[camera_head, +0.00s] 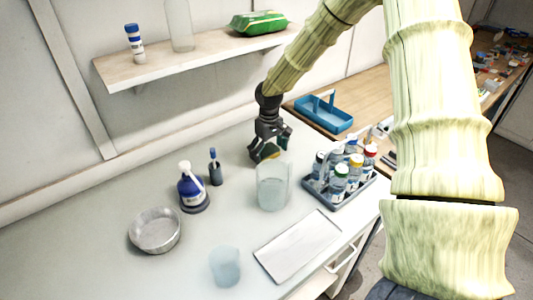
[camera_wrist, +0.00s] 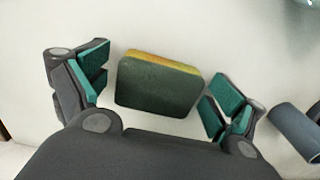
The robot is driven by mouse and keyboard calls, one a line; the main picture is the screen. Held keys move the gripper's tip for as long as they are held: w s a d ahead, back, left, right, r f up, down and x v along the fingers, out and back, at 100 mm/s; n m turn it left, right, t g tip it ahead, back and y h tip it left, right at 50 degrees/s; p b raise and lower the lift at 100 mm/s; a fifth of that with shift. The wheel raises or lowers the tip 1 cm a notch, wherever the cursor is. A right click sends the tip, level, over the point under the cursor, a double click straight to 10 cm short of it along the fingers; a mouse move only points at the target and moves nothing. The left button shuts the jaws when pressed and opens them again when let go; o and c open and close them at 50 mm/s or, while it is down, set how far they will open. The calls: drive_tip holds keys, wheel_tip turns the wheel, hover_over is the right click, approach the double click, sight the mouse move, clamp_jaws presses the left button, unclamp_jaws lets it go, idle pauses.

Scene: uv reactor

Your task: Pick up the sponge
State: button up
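The sponge (camera_wrist: 157,86) has a dark green face and a yellow layer along one edge. In the wrist view it lies on the white surface between my gripper's two fingers. My gripper (camera_wrist: 155,90) is open, with teal pads apart from the sponge on both sides. In the head view my gripper (camera_head: 268,146) is low over the white counter, behind the clear beaker. Only a small part of the sponge (camera_head: 271,151) shows there, the rest hidden by the fingers.
A clear beaker (camera_head: 272,188) stands in front of my gripper. A rack (camera_head: 338,193) of several capped bottles is to the right. A small dark bottle (camera_head: 215,170), a blue-labelled bottle (camera_head: 192,188), a metal bowl (camera_head: 155,231) and a white tray (camera_head: 298,246) are on the counter. A shelf (camera_head: 140,75) hangs above.

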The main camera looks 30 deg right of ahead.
sight(269, 150)
drive_tip(key=c, duration=0.5)
drive_tip(key=shift+r, duration=0.1)
drive_tip(key=shift+w+d+r+b, duration=0.1)
drive_tip(key=shift+d+r+b, duration=0.05)
drive_tip(key=shift+b, duration=0.25)
wheel_tip(269, 150, up, 6)
drive_tip(key=shift+r+b, duration=0.1)
drive_tip(key=shift+b, duration=0.8)
drive_tip(key=w+d+b, duration=0.1)
drive_tip(key=d+b, duration=0.2)
drive_tip(key=d, duration=1.6)
drive_tip(key=shift+w+d+r+b, duration=0.15)
drive_tip(key=shift+w+d+b, duration=0.05)
drive_tip(key=shift+d+b, duration=0.15)
